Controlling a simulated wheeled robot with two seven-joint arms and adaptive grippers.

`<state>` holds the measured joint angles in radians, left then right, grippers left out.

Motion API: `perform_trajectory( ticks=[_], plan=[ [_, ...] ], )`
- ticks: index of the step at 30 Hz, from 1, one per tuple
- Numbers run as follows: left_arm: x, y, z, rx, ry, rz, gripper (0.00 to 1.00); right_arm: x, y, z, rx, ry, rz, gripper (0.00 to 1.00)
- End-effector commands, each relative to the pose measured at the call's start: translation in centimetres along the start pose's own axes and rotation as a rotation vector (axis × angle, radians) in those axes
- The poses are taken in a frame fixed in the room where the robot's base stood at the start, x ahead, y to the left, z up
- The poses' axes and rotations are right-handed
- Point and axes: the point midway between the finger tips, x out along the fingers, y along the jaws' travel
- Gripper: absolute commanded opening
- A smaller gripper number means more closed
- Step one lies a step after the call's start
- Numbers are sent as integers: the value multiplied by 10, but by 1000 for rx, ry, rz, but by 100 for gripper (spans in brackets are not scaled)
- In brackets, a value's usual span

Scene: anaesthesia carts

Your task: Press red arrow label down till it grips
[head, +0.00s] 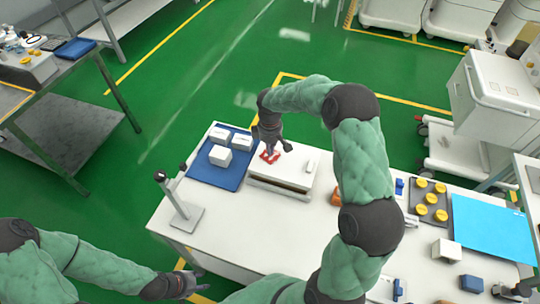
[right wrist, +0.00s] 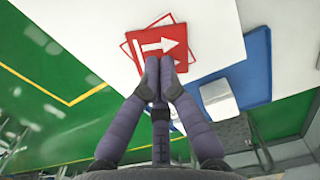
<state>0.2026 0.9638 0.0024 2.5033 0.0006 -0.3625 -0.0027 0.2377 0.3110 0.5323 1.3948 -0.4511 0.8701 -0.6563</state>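The red label with a white arrow (right wrist: 165,42) lies on a white box top in the right wrist view. It lies skewed over a red-edged square outline (right wrist: 150,22), which shows past its edges. In the head view the red label (head: 264,157) shows partly under my right gripper (head: 270,150). In the right wrist view my right gripper (right wrist: 159,62) has its fingertips together at the label's lower edge. I cannot tell whether they touch it. The white box (head: 300,168) stands on the table. My left gripper (head: 194,284) is low at the left, off the table; its fingers are too small to read.
A blue tray (head: 200,170) with white boxes lies left of the white box. A grey stand (head: 183,210) is at the table's left front. A small white piece (head: 312,166) lies on the box's right side. Yellow-capped jars (head: 430,198) and a light blue mat (head: 490,228) are at the right.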

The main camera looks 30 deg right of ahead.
Motion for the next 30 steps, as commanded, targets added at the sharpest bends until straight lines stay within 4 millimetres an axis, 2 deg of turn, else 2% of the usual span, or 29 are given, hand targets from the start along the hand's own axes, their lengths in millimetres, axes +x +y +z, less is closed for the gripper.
perform_trajectory(
  ticks=[30],
  plan=[
    [6, -2, 0, 0, 0, 0, 40, 11, 0, 0, 0, 0, 0, 0]
  ],
)
